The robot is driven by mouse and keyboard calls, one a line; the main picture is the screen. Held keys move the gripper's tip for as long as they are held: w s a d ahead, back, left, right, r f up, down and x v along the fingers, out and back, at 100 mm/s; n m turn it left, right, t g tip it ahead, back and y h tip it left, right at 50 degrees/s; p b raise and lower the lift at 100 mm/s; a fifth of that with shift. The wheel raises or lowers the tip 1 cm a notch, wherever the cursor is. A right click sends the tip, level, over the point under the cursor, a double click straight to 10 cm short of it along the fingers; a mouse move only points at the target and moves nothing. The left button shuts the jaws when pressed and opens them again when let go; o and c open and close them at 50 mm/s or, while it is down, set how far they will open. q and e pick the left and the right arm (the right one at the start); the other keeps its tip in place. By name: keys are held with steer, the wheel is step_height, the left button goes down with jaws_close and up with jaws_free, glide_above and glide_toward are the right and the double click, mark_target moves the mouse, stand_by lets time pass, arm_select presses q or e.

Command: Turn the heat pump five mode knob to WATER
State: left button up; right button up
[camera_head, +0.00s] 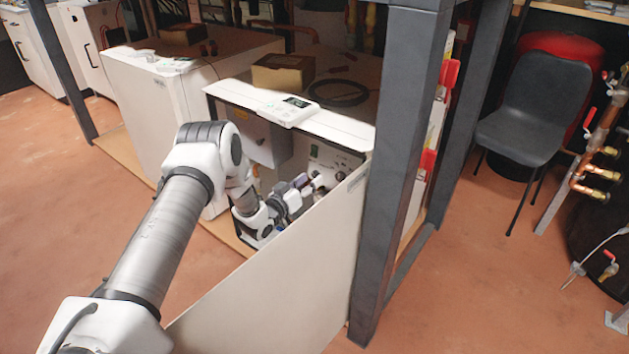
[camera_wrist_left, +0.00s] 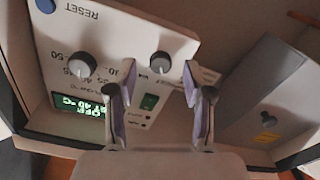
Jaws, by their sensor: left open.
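In the left wrist view the panel (camera_wrist_left: 125,25) appears upside down. A grey knob (camera_wrist_left: 160,63) with lettering too small to read sits between and just beyond my open left fingers (camera_wrist_left: 157,78); I cannot tell if they touch it. Another knob (camera_wrist_left: 82,65) has a numbered scale around it. The left gripper (camera_head: 314,181) is in front of the panel in the head view. My right gripper is not in view.
The white open door (camera_head: 290,265) and dark frame post (camera_head: 400,150) stand close to my arm.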

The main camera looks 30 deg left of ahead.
arm_select(q)
steer(key=shift+w, duration=0.85)
jaws_close()
steer(key=shift+m, duration=0.5)
steer(key=m+p, duration=0.1)
steer(key=m, duration=0.4)
steer(key=shift+r+p, duration=0.1)
steer(key=shift+p, duration=0.3)
steer(key=m+p, duration=0.1)
steer(key=m, duration=0.5)
steer(key=shift+p, duration=0.3)
